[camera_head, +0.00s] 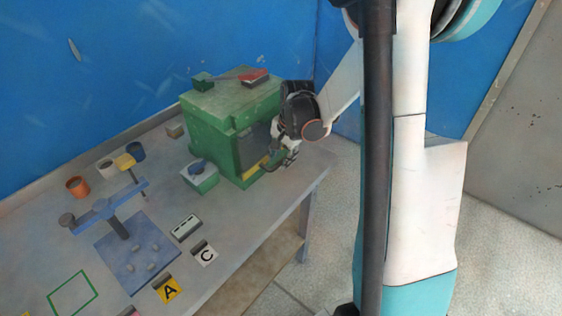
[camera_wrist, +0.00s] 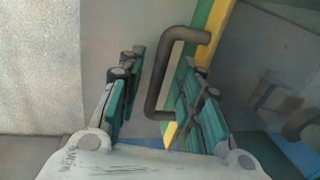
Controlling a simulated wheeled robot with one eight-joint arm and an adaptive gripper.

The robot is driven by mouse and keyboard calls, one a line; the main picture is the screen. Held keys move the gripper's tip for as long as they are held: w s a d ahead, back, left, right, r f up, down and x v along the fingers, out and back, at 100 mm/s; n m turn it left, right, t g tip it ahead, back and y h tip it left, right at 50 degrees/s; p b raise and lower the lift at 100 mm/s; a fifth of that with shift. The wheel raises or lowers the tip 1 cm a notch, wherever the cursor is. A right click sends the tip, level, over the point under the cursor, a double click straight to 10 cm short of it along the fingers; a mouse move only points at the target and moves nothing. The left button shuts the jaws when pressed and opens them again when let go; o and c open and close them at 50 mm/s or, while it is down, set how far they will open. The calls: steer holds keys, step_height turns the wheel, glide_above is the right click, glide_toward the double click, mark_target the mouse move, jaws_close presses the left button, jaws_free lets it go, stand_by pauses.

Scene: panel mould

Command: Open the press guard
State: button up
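The press (camera_head: 218,112) is a green box-like machine at the back of the bench. The guard (camera_head: 252,146) is a dark, see-through-looking panel on its right-hand face, with a yellow strip at the bottom; it looks shut. In the wrist view the guard's edge is green and yellow, and a dark U-shaped handle (camera_wrist: 159,78) stands out from it. My gripper (camera_wrist: 158,100) is open, with the handle's bar between its two green-padded fingers and a gap to the left finger. The right finger overlaps the handle's base. In the head view my gripper (camera_head: 284,160) is beside the guard, partly hiding it.
A green-white box with a blue button (camera_head: 200,178) stands in front of the press. A blue fixture (camera_head: 130,255), small cups (camera_head: 77,187) and lettered blocks (camera_head: 167,289) occupy the bench's left part. A blue wall (camera_head: 90,80) is behind. Bare bench (camera_head: 235,215) lies in front.

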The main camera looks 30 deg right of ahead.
steer(key=shift+w+f, duration=0.1)
steer(key=shift+f, duration=0.4)
jaws_close()
steer(key=s+d, duration=0.2)
steer(key=s, duration=0.5)
steer(key=s+d+b, duration=0.1)
steer(key=s+d, duration=0.2)
steer(key=s, duration=0.5)
steer(key=shift+d, duration=0.2)
jaws_free()
steer(key=shift+r, duration=0.1)
